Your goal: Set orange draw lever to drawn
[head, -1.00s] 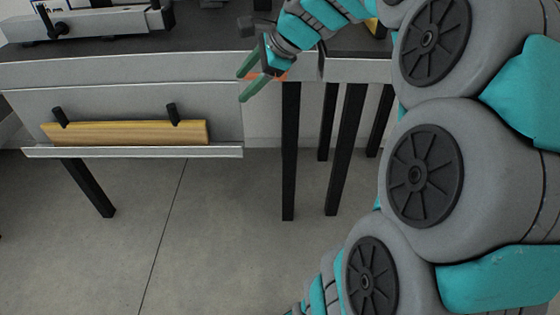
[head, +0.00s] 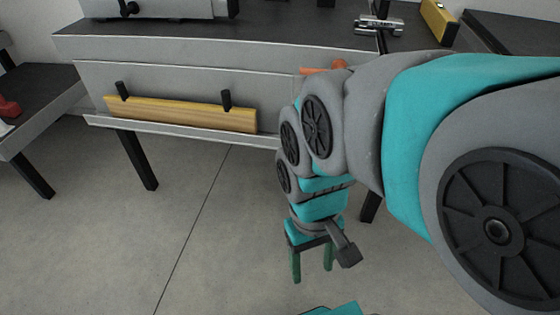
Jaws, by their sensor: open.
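The orange lever (head: 310,71) shows only in part, as a small orange piece at the front edge of the workbench, at the right end of its pale front panel. My arm hides much of it, so I cannot tell how it is set. My gripper (head: 312,272) hangs below and in front of the bench, well under the lever. Its two green fingers point down at the floor, apart and empty. It touches nothing that I can see.
The workbench front (head: 180,75) spans the upper middle. A yellow level (head: 439,22) and a metal fixture (head: 379,26) are on top. Open floor lies below left.

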